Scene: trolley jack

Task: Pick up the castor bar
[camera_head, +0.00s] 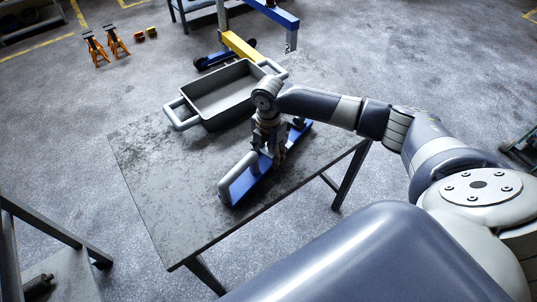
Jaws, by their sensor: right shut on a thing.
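The castor bar (241,188) is a long blue bar with a pale grey handle along its near end. It lies slantwise over the dark table, and I cannot tell whether it touches the top. My right gripper (272,157) points down over the bar's middle and is shut on it. The gripper and wrist hide part of the bar. Its far end shows as a blue strip to the right of the gripper. My left gripper is not in view.
A grey tray (188,118) with pale side handles sits at the table's far edge. The table (160,200) is clear at its left and near side. Orange jack stands (96,48), a blue and yellow hoist (238,45) and a bench (60,275) stand around it.

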